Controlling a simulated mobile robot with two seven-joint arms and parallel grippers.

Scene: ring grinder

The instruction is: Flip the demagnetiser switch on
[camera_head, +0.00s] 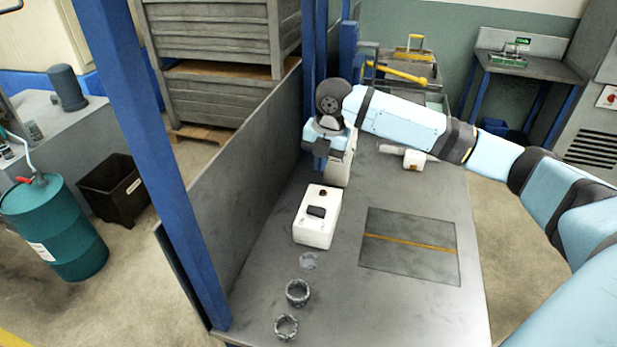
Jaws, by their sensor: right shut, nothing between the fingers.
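A white box (315,233) that looks like the demagnetiser sits on the grey bench, left of a dark plate. On its top are a black switch (316,211) and a small dark red round part (323,193). I cannot tell which way the switch is set. My right gripper (319,164) is shut and empty. It points down just beyond the far end of the box, apart from the switch. My left gripper is not in view.
A dark plate with an orange line (411,242) lies right of the box. Several metal rings (298,292) stand in front on the bench (390,312). A pale housing (342,170) stands behind my gripper. A grey panel (240,180) and blue post (150,150) bound the left side.

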